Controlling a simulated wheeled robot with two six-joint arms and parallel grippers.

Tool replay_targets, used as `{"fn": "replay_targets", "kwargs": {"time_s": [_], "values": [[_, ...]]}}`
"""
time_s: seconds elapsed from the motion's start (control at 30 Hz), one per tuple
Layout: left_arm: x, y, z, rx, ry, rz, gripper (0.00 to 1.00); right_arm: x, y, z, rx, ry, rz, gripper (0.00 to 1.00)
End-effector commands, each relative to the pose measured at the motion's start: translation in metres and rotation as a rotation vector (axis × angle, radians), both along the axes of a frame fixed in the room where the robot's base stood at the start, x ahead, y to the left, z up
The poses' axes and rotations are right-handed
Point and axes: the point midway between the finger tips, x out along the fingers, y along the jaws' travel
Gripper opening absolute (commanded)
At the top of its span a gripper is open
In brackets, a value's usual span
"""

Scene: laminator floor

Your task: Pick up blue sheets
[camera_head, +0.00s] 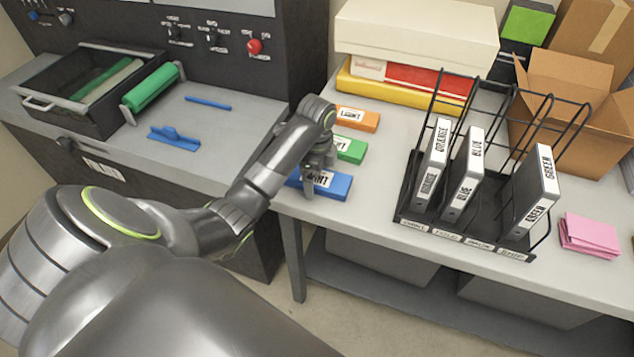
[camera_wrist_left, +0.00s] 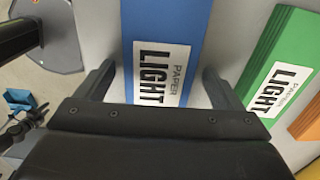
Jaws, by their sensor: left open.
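The blue sheets (camera_head: 334,186) are a flat blue block with a white label, lying at the front edge of the table below the green and orange ones. In the left wrist view the blue sheets (camera_wrist_left: 165,50) show a label reading "Paper LIGHT". My left gripper (camera_head: 314,190) is over the blue sheets and hides part of them. In the wrist view the open fingers of my left gripper (camera_wrist_left: 160,85) stand on either side of the labelled end. I cannot tell whether they touch it. My right gripper is not in view.
Green sheets (camera_head: 350,150) and orange sheets (camera_head: 358,118) lie just behind the blue ones. A black wire rack (camera_head: 408,212) with labelled binders stands to the right. Pink sheets (camera_head: 590,235) lie further right. The laminator (camera_head: 90,85) and a blue tool (camera_head: 173,137) are at left.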

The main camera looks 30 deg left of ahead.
Motion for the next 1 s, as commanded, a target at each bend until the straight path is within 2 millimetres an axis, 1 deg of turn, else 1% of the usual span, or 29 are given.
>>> {"fn": "replay_targets", "kwargs": {"time_s": [0.13, 0.17, 0.57, 0.87, 1.0], "values": [[0.000, 0.000, 0.001, 0.000, 0.000, 0.000, 0.89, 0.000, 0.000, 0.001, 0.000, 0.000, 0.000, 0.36], [0.000, 0.000, 0.001, 0.000, 0.000, 0.000, 0.86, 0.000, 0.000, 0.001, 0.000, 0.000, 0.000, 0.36], [0.000, 0.000, 0.001, 0.000, 0.000, 0.000, 0.34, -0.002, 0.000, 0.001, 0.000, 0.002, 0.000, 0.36], [0.000, 0.000, 0.003, 0.000, -0.001, 0.000, 0.33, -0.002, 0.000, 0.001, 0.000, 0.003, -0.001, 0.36], [0.001, 0.000, 0.013, 0.000, -0.004, 0.000, 0.33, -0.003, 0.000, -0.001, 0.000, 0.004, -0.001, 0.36]]}}
